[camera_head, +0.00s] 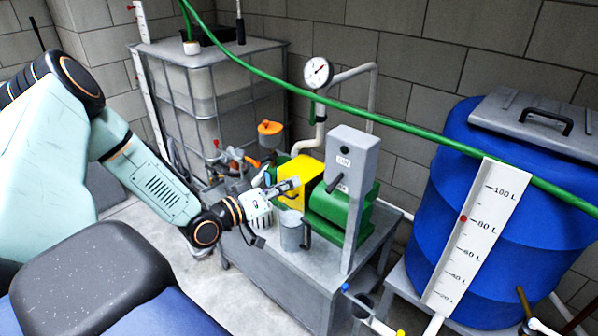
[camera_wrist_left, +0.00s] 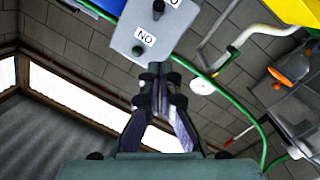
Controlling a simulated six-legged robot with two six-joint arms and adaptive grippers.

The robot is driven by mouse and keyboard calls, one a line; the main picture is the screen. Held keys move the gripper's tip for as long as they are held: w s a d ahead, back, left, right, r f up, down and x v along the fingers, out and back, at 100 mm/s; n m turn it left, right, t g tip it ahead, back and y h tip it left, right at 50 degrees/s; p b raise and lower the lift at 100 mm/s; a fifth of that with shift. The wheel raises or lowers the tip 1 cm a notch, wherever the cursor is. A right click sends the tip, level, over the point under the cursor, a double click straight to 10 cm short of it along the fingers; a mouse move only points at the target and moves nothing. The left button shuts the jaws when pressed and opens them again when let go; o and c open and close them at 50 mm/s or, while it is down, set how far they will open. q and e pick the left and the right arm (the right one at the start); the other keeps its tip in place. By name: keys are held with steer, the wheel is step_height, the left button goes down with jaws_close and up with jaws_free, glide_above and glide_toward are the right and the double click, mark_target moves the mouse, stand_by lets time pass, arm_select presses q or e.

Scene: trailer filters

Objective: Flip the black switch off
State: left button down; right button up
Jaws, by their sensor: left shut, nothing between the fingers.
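The black switch (camera_head: 335,183) is a small lever on the front of a grey upright post (camera_head: 353,155), below a white label. In the left wrist view, a black lever (camera_wrist_left: 158,8) shows at the top on the grey plate, beside labels, one reading "NO". My left gripper (camera_head: 297,184) is shut and empty, to the left of the switch and apart from it in the head view. Its closed fingers (camera_wrist_left: 158,78) point toward the grey plate in the left wrist view and overlap its lower edge. Whether they touch it I cannot tell. My right gripper is not in view.
A green and yellow machine (camera_head: 335,212) and a grey metal cup (camera_head: 291,232) stand on a grey bench (camera_head: 290,280) around the post. A green hose (camera_head: 400,127) crosses above. A blue barrel (camera_head: 490,200) stands at the right, and a pressure gauge (camera_head: 318,72) behind.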

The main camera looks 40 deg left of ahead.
arm_select(q)
steer(key=v, duration=0.1)
steer(key=p+v, duration=0.1)
steer(key=shift+s+f, duration=0.25)
steer(key=shift+s, duration=0.15)
steer(key=shift+s+a, duration=0.15)
steer(key=shift+a, duration=0.15)
